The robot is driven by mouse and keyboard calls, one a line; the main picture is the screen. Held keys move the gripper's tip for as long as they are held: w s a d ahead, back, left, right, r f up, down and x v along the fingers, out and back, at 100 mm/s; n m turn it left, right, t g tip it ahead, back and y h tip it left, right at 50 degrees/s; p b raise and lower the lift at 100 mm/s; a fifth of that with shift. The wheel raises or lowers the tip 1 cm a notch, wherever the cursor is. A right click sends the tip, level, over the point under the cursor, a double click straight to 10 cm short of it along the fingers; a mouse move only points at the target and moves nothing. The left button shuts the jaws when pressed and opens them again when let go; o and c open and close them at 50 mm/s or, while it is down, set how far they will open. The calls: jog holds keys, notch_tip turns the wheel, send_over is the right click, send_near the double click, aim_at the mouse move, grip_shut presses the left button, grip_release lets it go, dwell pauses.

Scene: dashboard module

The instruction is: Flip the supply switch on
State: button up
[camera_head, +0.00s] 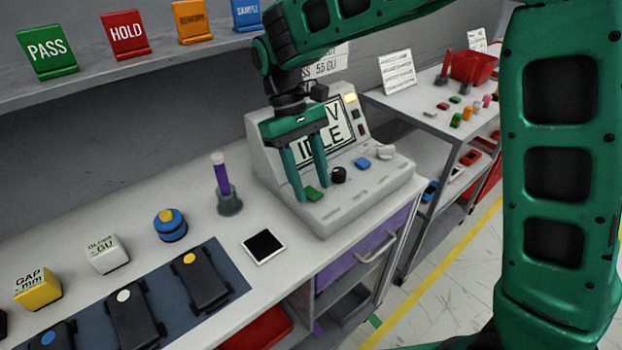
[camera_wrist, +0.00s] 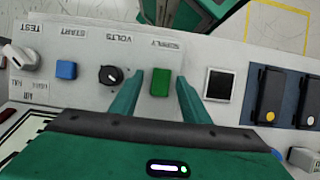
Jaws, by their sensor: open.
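The supply switch is a green rocker (camera_wrist: 160,82) under the upside-down label SUPPLY in the wrist view; in the head view it is the green piece (camera_head: 313,193) at the left of the console's sloped front. My gripper (camera_head: 311,190) points down at the console with its fingers apart. In the wrist view my gripper (camera_wrist: 158,85) has one finger on each side of the switch, with visible gaps. Whether the fingertips touch the panel is unclear. The console (camera_head: 350,212) has a screen, partly hidden by my gripper, whose visible text includes IDLE.
Beside the switch are a black VOLTS knob (camera_wrist: 110,75), a blue START button (camera_wrist: 66,70) and a white TEST lever (camera_wrist: 20,57). A black-and-white square (camera_head: 263,247) lies on the bench left of the console. A purple-filled tube (camera_head: 224,185) stands behind it.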

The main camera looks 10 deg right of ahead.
jog(key=v, duration=1)
jog(key=shift+w+r, duration=0.25)
jog(key=s+d+m+t+y, duration=0.1)
jog(key=s+d+m, duration=0.2)
jog(key=d, duration=0.9)
jog(key=s+d+m+y, duration=0.1)
jog(key=s+d+m, duration=0.2)
jog(key=d, duration=0.9)
jog(key=s+d+f+m+t, duration=0.1)
jog(key=s+d+f+m, duration=0.2)
jog(key=s+d, duration=0.4)
jog(key=s+d+f+m+t, duration=0.1)
jog(key=s+d+f+m, duration=0.3)
jog(key=s, duration=0.8)
notch_tip(320, 180, down, 2)
jog(key=d, duration=0.2)
jog(key=shift+d+f+t+y, duration=0.15)
jog(key=shift+d+t+y, duration=0.25)
jog(key=shift+c, duration=1.4)
jog(key=shift+d, duration=0.1)
